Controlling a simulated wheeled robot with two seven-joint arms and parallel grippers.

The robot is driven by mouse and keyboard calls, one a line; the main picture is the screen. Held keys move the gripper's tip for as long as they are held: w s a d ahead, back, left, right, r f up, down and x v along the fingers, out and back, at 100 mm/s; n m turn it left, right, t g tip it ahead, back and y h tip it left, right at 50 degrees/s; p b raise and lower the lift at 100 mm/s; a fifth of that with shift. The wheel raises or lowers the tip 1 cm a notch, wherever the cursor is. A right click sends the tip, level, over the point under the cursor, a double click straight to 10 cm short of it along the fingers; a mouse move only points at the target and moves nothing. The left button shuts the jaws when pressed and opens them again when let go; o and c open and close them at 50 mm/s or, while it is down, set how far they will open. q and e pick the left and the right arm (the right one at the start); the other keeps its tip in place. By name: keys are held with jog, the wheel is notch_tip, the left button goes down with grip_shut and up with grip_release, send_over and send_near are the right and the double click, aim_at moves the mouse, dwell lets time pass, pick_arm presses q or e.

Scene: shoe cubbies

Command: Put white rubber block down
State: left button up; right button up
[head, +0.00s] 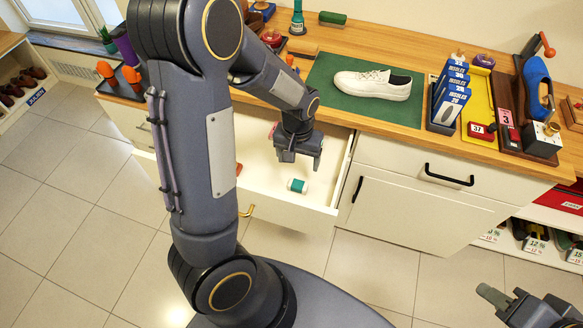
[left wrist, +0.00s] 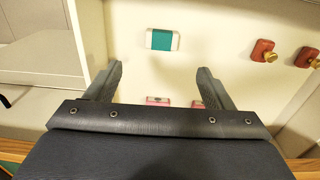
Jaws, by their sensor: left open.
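The white rubber block (head: 297,186), with a green band around it, lies on the floor of the open white drawer (head: 331,190). The block also shows in the left wrist view (left wrist: 154,39), beyond the fingertips and apart from them. My left gripper (head: 298,156) is over the drawer, pointing down, with its fingers spread and nothing held between them. Both fingers show in the left wrist view (left wrist: 163,75). My right gripper (head: 503,298) is at the bottom right, away from the drawer; its jaw opening is unclear.
Two red pieces with brass knobs (left wrist: 262,51) and pink pieces (left wrist: 157,101) also lie in the drawer. Above it, the wooden counter carries a white shoe (head: 372,84) on a green mat (head: 330,72) and blue insole boxes (head: 449,92). The drawer floor around the block is clear.

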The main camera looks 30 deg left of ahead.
pick_arm(q)
jog(key=s+d+r+t+h, duration=0.1)
jog(key=s+d+r+t, duration=0.1)
jog(key=s+r, duration=0.6)
jog(key=s+d+r+m+t+h, duration=0.1)
jog(key=s+d+r+t+h, duration=0.1)
jog(key=s+r, duration=0.6)
jog(key=shift+s+r+t+h, duration=0.15)
jog(key=shift+s+t+h, duration=0.15)
jog(key=shift+t, duration=0.4)
